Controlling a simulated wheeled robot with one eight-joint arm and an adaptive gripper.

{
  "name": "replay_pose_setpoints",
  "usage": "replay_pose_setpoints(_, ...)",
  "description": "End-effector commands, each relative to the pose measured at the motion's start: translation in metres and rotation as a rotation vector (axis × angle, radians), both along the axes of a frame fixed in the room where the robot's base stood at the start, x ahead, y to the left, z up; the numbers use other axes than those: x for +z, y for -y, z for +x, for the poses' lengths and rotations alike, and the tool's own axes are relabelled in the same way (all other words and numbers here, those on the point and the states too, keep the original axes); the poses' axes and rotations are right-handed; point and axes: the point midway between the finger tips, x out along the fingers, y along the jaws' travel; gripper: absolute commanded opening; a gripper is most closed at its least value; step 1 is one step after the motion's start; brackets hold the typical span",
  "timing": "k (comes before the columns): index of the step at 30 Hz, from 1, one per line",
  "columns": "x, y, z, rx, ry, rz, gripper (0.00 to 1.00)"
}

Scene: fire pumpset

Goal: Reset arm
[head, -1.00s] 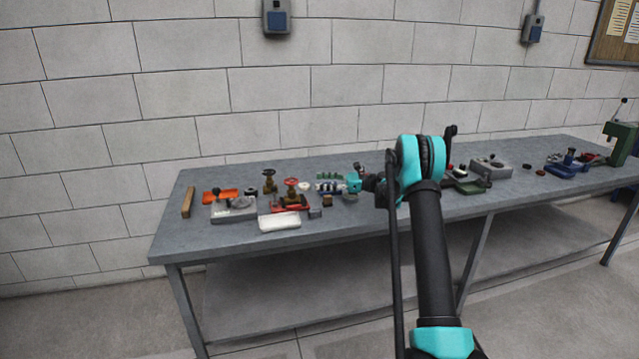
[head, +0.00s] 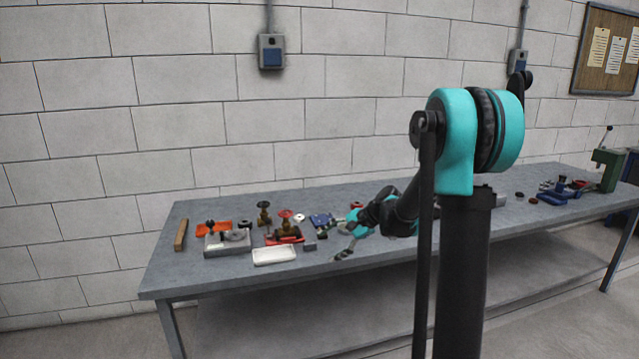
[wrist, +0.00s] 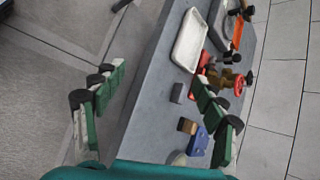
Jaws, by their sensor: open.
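My gripper (wrist: 155,118) shows in the wrist view with its two green and black fingers spread wide apart and nothing between them. In the head view my gripper (head: 346,243) is small, above the front part of the workbench (head: 210,272), right of the white tray. My arm is raised and bent, with its elbow high at the right of the head view. It hides the middle of the bench.
On the bench stand a white tray (head: 274,255), a grey fixture (head: 228,241), an orange tray (head: 214,226), brass valves (head: 264,213) and a wooden block (head: 181,234). A blue vise (head: 562,189) and green press (head: 610,167) stand at the right end.

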Motion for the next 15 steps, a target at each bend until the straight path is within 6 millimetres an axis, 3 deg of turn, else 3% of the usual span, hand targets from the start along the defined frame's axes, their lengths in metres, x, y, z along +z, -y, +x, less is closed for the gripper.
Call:
replay_pose_setpoints(1,-0.002,0.007,-0.020,0.025,0.037,-0.056,0.72)
replay_pose_setpoints(15,-0.050,0.092,-0.188,0.376,0.345,-0.617,0.72)
